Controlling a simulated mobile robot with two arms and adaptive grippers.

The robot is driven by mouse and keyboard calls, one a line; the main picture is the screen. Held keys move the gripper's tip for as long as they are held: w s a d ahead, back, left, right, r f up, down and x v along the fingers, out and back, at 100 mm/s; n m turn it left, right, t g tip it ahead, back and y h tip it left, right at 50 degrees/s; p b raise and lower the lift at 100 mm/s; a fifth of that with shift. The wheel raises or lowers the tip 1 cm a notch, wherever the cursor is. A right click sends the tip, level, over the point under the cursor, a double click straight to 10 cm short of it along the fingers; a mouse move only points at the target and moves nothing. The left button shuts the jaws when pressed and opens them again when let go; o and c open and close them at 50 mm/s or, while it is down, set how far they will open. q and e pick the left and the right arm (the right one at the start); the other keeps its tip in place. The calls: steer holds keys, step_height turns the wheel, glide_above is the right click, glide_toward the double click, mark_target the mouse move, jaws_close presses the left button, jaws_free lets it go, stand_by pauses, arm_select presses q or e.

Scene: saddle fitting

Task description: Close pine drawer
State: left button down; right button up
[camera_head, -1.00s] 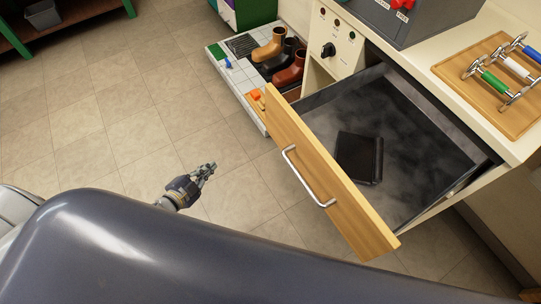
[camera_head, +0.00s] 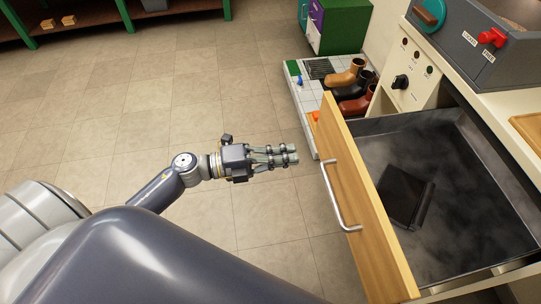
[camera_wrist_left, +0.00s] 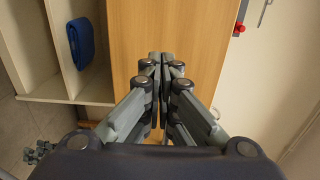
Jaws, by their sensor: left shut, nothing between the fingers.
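The pine drawer (camera_head: 362,205) stands pulled out of the cream cabinet on the right of the head view. Its wooden front carries a silver bar handle (camera_head: 336,196). A dark box-like item (camera_head: 404,195) lies on its dark grey floor. My left gripper (camera_head: 292,155) is shut and empty, to the left of the drawer front with a gap between them, pointing toward it. In the left wrist view the shut fingers (camera_wrist_left: 160,60) point at a pale wood face (camera_wrist_left: 190,35).
Boots (camera_head: 350,78) stand on a white tiled platform left of the cabinet, behind the drawer. A grey machine with a red knob (camera_head: 491,37) sits on the countertop. A green cabinet (camera_head: 338,25) is at the back. The tiled floor left of the drawer is clear.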

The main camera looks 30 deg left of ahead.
mark_target(327, 149)
arm_select(q)
steer(key=x, duration=0.7)
steer(key=shift+w+d, duration=0.1)
arm_select(e)
steer(key=shift+s+d+f, duration=0.1)
steer(key=shift+s+f, duration=0.35)
arm_select(q)
steer(key=shift+w, duration=0.1)
